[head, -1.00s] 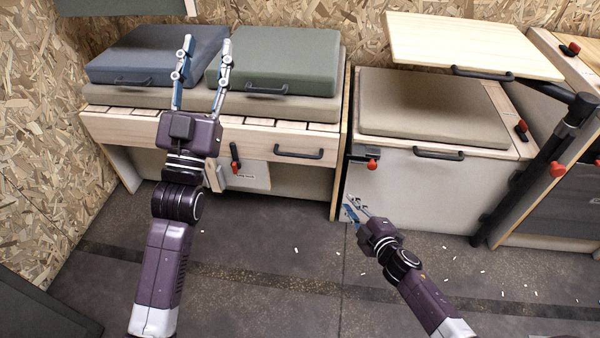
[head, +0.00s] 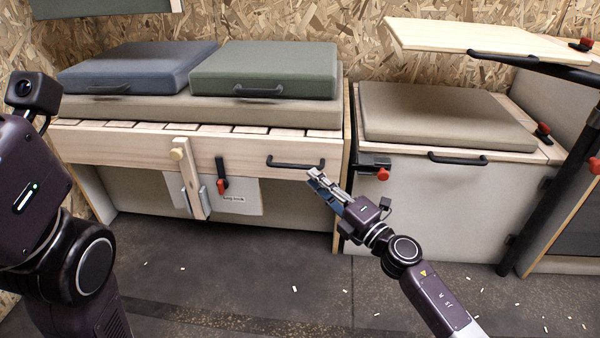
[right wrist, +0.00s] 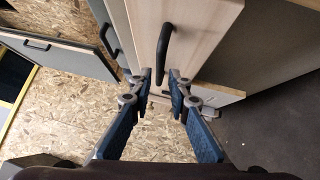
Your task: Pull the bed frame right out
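The bed frame is a pale wooden slatted unit at the left in the head view, with a front board (head: 110,147) and a tan mattress (head: 150,108) on top. A black bar handle (head: 295,163) is on the right part of its front board; it also shows in the right wrist view (right wrist: 164,52). A red lever (head: 222,185) and a wooden leg (head: 190,180) are left of it. My right gripper (head: 316,180) is open and empty, just below and right of the handle, apart from it. In the right wrist view, its fingers (right wrist: 160,82) are apart. My left gripper's fingers are out of view.
Blue (head: 140,68) and green (head: 265,66) cushions lie on the mattress. A cabinet (head: 450,205) with a tan cushion stands to the right, under a raised wooden tabletop (head: 485,38). Dark floor (head: 240,265) in front is clear except for small white scraps.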

